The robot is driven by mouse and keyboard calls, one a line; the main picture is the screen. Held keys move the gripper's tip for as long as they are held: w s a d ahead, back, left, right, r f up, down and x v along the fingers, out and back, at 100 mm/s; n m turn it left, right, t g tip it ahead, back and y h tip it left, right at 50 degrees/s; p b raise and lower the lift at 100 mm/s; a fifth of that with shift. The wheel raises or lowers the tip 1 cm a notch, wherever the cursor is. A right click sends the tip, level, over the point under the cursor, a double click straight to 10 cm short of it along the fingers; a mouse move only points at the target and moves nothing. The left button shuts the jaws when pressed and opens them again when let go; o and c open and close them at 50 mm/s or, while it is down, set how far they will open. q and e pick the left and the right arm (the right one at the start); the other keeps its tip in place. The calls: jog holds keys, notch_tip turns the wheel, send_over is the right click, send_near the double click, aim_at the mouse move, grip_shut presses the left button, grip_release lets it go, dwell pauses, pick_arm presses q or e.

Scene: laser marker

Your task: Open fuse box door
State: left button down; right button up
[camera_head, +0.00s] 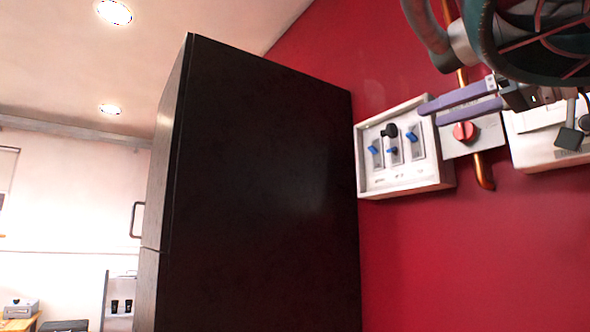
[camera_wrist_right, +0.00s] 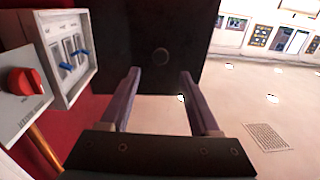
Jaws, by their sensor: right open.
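The white box with blue switches (camera_head: 375,183), which looks like the fuse box, is on the red wall in the head view. It also shows at the left of the right wrist view (camera_wrist_right: 88,76). I cannot make out a separate door panel; the switches show through its front. A dark round knob (camera_head: 391,130) shows before the middle switch. A dark round knob (camera_wrist_right: 160,57) also shows between my fingers in the wrist view. My right gripper (camera_head: 428,113) is open and empty, its purple fingertips by the box's upper right edge. The left gripper is out of view.
A grey plate with a red rotary knob (camera_head: 465,131) and a copper pipe (camera_head: 484,170) are just right of the box. Another white box (camera_head: 538,152) is farther right. A tall black cabinet (camera_head: 262,190) stands to the left. The wall below is clear.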

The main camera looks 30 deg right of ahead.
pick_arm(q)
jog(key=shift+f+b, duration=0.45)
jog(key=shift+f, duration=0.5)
pick_arm(e)
jog(key=s, duration=0.3)
jog(key=shift+d, duration=0.25)
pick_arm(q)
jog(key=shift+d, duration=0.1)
